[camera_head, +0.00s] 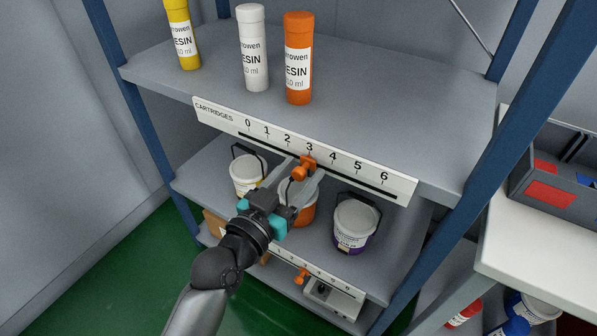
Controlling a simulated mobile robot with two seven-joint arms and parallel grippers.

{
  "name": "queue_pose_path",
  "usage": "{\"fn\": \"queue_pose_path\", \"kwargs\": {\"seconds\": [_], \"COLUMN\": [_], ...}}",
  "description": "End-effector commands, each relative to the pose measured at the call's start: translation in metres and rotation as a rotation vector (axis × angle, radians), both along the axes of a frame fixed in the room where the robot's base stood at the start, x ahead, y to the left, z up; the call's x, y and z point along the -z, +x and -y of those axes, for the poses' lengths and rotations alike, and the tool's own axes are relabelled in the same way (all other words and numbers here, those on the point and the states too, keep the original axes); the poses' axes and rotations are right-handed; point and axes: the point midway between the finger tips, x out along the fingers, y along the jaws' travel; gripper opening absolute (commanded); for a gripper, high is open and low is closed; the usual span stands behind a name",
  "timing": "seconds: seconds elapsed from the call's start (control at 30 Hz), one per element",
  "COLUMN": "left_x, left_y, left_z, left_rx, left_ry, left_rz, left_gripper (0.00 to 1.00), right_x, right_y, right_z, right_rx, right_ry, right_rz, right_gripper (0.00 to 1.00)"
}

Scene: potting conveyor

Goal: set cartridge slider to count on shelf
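Three resin cartridges stand upright on the top shelf (370,95): a yellow one (181,35), a white one (252,50) and an orange one (298,58). On the shelf's front edge is a white strip (215,112) marked CARTRIDGES, numbered 0 to 6, with a dark slot. An orange slider (305,166) sits in the slot, just below the 3. My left gripper (306,170) reaches up from below, its grey fingers apart on either side of the slider. Whether a finger touches the slider cannot be told. My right gripper is out of view.
White-lidded buckets (354,224) stand on the shelf below, partly behind my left gripper. A lower strip (335,281) has its own orange slider (301,276). Blue posts (142,130) flank the shelves. A white table (530,245) with a grey bin is at right.

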Motion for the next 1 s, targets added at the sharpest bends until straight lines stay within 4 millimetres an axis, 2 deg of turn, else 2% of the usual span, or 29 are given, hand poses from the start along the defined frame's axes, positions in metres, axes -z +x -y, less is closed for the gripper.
{"fn": "queue_pose_path", "kwargs": {"seconds": [0.23,0.37,0.5,1.0], "left_x": [0.000,0.000,0.000,0.000], "left_y": [-0.001,-0.009,-0.028,-0.101], "left_z": [-0.001,-0.008,-0.021,-0.073], "left_rx": [-0.001,-0.001,0.000,0.002], "left_ry": [0.000,0.001,0.004,0.003], "left_rz": [0.001,0.000,-0.001,-0.004], "left_gripper": [0.61,0.61,0.61,0.61], "right_x": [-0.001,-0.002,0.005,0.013], "right_y": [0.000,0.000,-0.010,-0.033], "right_z": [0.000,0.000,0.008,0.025], "right_rx": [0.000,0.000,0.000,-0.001], "right_ry": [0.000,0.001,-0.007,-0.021], "right_rz": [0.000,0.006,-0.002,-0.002], "right_gripper": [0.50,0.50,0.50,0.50]}}
